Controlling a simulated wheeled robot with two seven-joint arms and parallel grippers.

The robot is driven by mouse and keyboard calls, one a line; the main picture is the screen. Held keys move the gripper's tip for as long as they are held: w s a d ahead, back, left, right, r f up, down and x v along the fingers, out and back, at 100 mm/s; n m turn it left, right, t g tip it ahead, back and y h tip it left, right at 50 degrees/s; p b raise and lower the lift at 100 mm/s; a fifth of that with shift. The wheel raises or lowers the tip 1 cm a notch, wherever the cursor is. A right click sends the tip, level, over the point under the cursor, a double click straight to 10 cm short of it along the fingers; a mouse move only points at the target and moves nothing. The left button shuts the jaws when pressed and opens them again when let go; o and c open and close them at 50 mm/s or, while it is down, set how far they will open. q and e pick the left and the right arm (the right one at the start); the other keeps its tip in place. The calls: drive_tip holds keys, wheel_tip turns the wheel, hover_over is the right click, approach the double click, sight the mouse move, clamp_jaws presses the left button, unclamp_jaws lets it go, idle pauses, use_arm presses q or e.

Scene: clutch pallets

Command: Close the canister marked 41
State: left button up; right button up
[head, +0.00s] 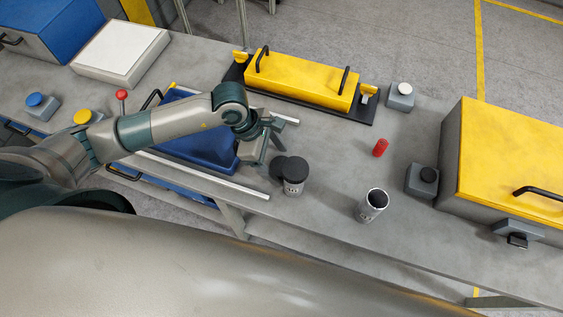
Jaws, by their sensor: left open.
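A grey canister (293,188) with a black top stands on the workbench near its front edge. A dark round shape (277,169) touches its left side in the picture; I cannot tell if it is a loose lid. A second grey canister (368,213) stands to the right, upright, its dark inside showing from above. Both carry small marks too small to read, so I cannot tell which is 41. My left gripper (262,146) is open and empty, just behind and left of the black-topped canister, apart from it. My right gripper is not in view.
A blue tray (206,160) lies under my left arm, with a pale rail (215,181) in front. A yellow handled box (300,78) stands behind, a larger yellow-topped case (510,150) at right. A red cylinder (380,147) and a black-button box (422,180) stand near the open canister.

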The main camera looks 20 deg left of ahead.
use_arm(q)
drive_tip(key=shift+d+f, duration=0.15)
drive_tip(key=shift+f, duration=0.25)
drive_tip(key=shift+c, duration=0.3)
drive_tip(key=c, duration=1)
drive_tip(key=shift+c, duration=0.2)
